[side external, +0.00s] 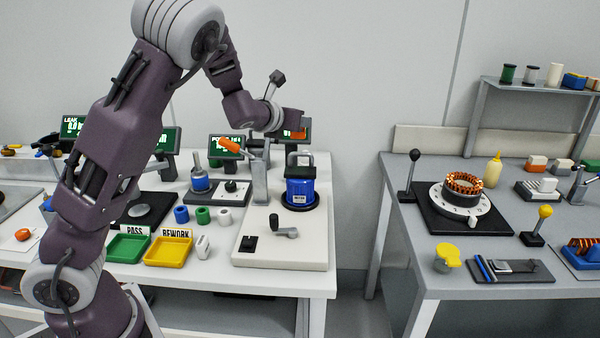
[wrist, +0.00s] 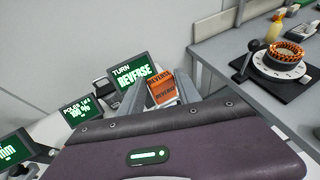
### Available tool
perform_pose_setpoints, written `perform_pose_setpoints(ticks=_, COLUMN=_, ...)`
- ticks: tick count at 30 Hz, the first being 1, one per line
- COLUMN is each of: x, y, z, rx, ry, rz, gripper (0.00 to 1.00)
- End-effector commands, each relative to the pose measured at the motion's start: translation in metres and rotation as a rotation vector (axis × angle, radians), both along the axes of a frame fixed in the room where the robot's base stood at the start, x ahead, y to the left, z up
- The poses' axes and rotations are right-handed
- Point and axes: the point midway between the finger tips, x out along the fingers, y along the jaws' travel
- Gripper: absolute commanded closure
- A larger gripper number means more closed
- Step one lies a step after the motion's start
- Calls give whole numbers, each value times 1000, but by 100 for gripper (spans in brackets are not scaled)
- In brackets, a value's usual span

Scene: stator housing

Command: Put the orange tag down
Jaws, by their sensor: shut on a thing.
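The orange tag (wrist: 162,87) is held between the fingers of my gripper (wrist: 172,92) in the wrist view, with the word REVERSE on its face. In the side external view my gripper (side external: 297,126) is raised above the back of the white bench, and a bit of the orange tag (side external: 299,134) shows at its end. The gripper is shut on the tag. Behind the tag in the wrist view, a screen (wrist: 138,75) reads TURN REVERSE. The gripper hides most of that screen in the side external view.
Below stands a blue motor (side external: 300,190) in a press with an orange handle (side external: 230,145). A green PASS tray (side external: 128,262) and a yellow REWORK tray (side external: 168,265) lie at the bench front. A grey table (side external: 400,185) with a stator (side external: 463,185) is at right, across a gap.

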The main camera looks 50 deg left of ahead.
Motion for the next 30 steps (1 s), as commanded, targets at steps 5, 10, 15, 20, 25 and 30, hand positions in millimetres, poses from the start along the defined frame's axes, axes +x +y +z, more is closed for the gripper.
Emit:
perform_pose_setpoints(ticks=5, x=1, y=-6, z=-39, rx=1, ry=9, rz=-40, gripper=99)
perform_pose_setpoints(ticks=10, x=1, y=-6, z=-69, rx=1, ry=7, rz=-40, gripper=99)
perform_pose_setpoints(ticks=15, x=1, y=-6, z=-99, rx=1, ry=6, rz=-39, gripper=99)
perform_pose_setpoints(ticks=20, x=2, y=-6, z=-101, rx=1, ry=1, rz=-39, gripper=99)
perform_pose_setpoints(ticks=25, x=2, y=-6, z=-101, rx=0, ry=3, rz=-39, gripper=41)
perform_pose_setpoints(ticks=30, x=2, y=-6, z=-101, rx=0, ry=2, rz=-39, gripper=38)
